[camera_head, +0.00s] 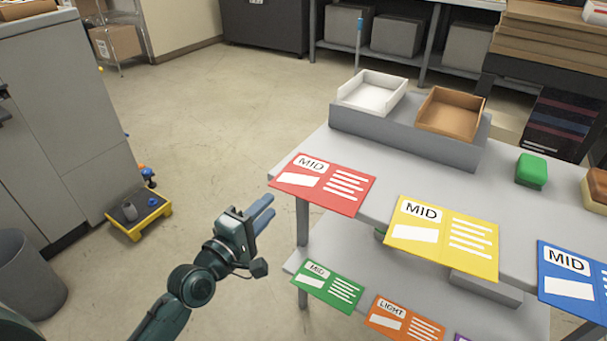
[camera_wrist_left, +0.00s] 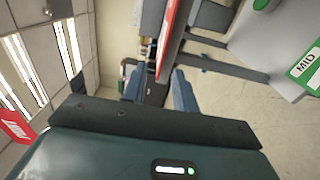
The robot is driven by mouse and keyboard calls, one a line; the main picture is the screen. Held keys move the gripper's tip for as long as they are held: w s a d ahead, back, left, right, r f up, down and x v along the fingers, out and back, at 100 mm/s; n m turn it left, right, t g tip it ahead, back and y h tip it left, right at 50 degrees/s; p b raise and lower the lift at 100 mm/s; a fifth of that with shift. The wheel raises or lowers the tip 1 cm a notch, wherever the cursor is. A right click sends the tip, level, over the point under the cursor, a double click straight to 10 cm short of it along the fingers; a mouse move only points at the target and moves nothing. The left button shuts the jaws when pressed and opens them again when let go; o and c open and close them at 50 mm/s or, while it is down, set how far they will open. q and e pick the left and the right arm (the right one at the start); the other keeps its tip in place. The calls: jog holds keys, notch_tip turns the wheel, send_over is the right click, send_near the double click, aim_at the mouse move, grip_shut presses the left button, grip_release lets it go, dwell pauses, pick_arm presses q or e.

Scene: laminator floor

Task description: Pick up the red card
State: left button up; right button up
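The red card (camera_head: 322,184), marked MID, lies at the left front corner of the table's upper shelf, its near part sticking out past the edge. In the left wrist view the red card (camera_wrist_left: 171,38) shows nearly edge-on as a thin red strip, its lower end in line with the gap between my fingers. My left gripper (camera_head: 264,213) is to the left of the card in the head view, apart from it, fingers pointing toward the shelf. In the left wrist view the gripper (camera_wrist_left: 158,90) has its two blue fingers apart, with nothing held. My right gripper is not in view.
A yellow card (camera_head: 443,237) and a blue card (camera_head: 575,281) lie along the same edge. Green (camera_head: 328,287) and orange (camera_head: 404,321) cards lie on the lower shelf. White (camera_head: 372,92) and brown (camera_head: 451,112) trays stand behind. Floor left of the table is clear near my gripper.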

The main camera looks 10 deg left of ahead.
pick_arm(q)
send_near(303, 174)
jog(key=w, duration=0.3)
jog(key=shift+d+b, duration=0.3)
jog(key=shift+d, duration=0.05)
jog(key=shift+s, duration=0.1)
jog(key=shift+c, duration=0.2)
grip_shut()
